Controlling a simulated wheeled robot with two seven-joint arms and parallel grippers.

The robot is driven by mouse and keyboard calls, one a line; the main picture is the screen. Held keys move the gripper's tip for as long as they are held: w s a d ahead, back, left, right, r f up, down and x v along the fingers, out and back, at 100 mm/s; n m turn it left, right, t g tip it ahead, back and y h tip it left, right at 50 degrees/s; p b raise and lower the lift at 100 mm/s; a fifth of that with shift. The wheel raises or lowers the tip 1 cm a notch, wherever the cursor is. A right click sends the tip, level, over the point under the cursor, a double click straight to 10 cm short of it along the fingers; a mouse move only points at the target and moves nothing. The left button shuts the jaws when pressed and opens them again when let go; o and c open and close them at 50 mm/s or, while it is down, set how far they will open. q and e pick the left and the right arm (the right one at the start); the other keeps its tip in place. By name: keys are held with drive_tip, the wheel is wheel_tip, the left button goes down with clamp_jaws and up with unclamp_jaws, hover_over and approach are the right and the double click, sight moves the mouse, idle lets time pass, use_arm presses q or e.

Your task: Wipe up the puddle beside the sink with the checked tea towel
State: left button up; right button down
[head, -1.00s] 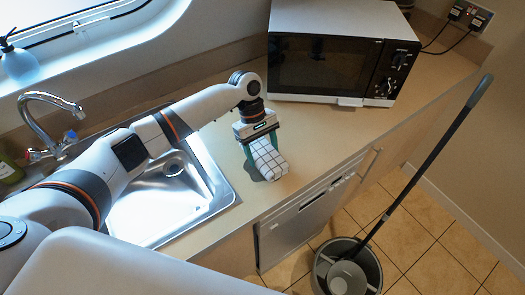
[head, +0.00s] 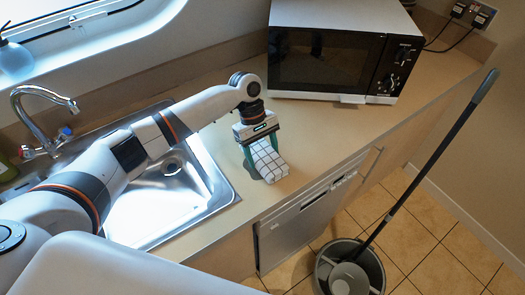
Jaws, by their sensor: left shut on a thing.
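The checked tea towel (head: 268,162), white with dark grid lines, is on the counter just right of the sink. My left gripper (head: 262,143) points down and is shut on the towel, its green fingers showing at the towel's sides. The metal sink (head: 205,222) lies to the left, partly hidden under my left arm. I cannot make out the puddle; the towel and gripper may cover it. My right gripper is not in view.
A microwave (head: 335,55) stands behind the gripper on the counter (head: 350,125). A tap (head: 40,125) rises behind the sink. A mop bucket (head: 372,272) with a long handle stands on the tiled floor. Counter right of the towel is clear.

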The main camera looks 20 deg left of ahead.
use_arm(q)
drive_tip(key=shift+f, duration=0.55)
drive_tip(key=shift+d, duration=0.1)
